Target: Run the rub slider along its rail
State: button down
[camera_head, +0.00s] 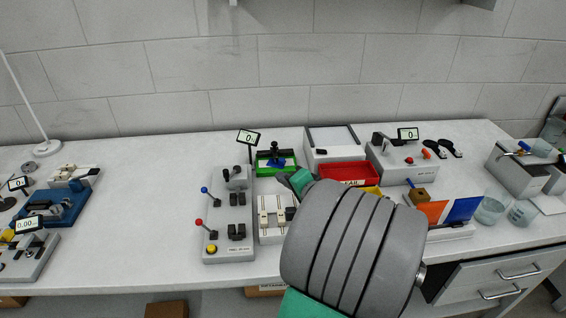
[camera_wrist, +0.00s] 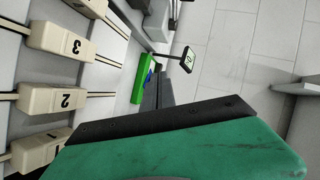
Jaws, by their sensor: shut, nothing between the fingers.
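A pale board (camera_head: 284,234) with cream blocks on thin rails stands at the middle of the bench. In the wrist view, cream blocks marked 3 (camera_wrist: 58,42) and 2 (camera_wrist: 58,97) sit on their rails. Another block (camera_wrist: 38,150) is partly cut off. No block is labelled rub, so I cannot tell which slider it is. My gripper (camera_head: 286,178) is shut and empty, above the back part of this board. In the wrist view its dark fingers (camera_wrist: 160,92) point toward a green frame (camera_wrist: 139,80), apart from the blocks. My arm hides part of the board.
A grey lever panel (camera_head: 228,245) stands left of the board. Behind are the green frame with a blue part (camera_head: 276,163), a red tray (camera_head: 342,173) and a small display (camera_head: 248,137). Clear bench (camera_head: 140,210) lies further left.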

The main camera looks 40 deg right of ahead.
aim_at(274, 147)
jog(key=s+d+m+t+h, duration=0.2)
jog(key=s+d+m+h, duration=0.15)
jog(key=d, duration=0.35)
jog(key=shift+m+y, duration=0.25)
jog(key=x, duration=1.9)
jog(key=shift+w+f, duration=0.1)
jog(key=shift+f, duration=0.25)
